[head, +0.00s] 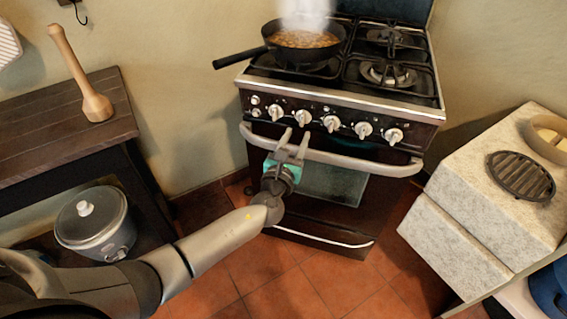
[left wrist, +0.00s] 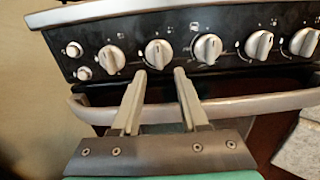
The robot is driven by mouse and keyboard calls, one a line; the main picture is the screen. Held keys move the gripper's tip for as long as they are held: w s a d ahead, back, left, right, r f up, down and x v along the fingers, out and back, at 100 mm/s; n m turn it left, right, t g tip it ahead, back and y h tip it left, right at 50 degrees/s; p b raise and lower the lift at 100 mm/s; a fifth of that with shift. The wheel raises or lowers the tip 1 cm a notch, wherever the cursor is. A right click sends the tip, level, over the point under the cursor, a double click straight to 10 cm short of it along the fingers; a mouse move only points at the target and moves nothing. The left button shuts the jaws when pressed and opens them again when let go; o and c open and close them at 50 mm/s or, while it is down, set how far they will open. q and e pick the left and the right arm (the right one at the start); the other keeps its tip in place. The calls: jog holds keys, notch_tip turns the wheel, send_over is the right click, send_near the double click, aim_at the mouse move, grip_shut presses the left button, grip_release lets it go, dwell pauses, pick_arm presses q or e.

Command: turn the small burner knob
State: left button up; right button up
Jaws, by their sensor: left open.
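The stove's front panel carries a row of several white knobs: the leftmost (head: 275,112), the second (head: 302,118), the middle (head: 331,123), the fourth (head: 363,129) and the rightmost (head: 394,135). I cannot tell from the markings which one is the small burner knob. My left gripper (head: 296,137) is open and empty in front of the panel, over the oven handle. In the left wrist view its fingertips (left wrist: 159,73) lie just below the second knob (left wrist: 158,53), apart from it. The middle knob (left wrist: 207,48) is right of the fingers. My right gripper is not in view.
The oven handle (head: 390,168) runs below the knobs. A steaming pan (head: 270,36) sits on the left of the hob, its handle sticking out left. A wooden table (head: 50,140) stands at left, a stone-topped counter (head: 500,150) at right. Two small buttons (left wrist: 74,49) are left of the knobs.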

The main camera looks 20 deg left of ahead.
pick_arm(q)
jog(key=s+p, duration=0.1)
jog(key=s, duration=1)
jog(key=shift+s+d+p, duration=0.25)
jog(key=shift+s+p, duration=0.15)
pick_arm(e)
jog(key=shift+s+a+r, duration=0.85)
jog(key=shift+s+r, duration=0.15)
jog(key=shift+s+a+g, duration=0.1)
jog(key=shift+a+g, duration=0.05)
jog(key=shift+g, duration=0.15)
pick_arm(q)
jog(key=shift+f, duration=0.1)
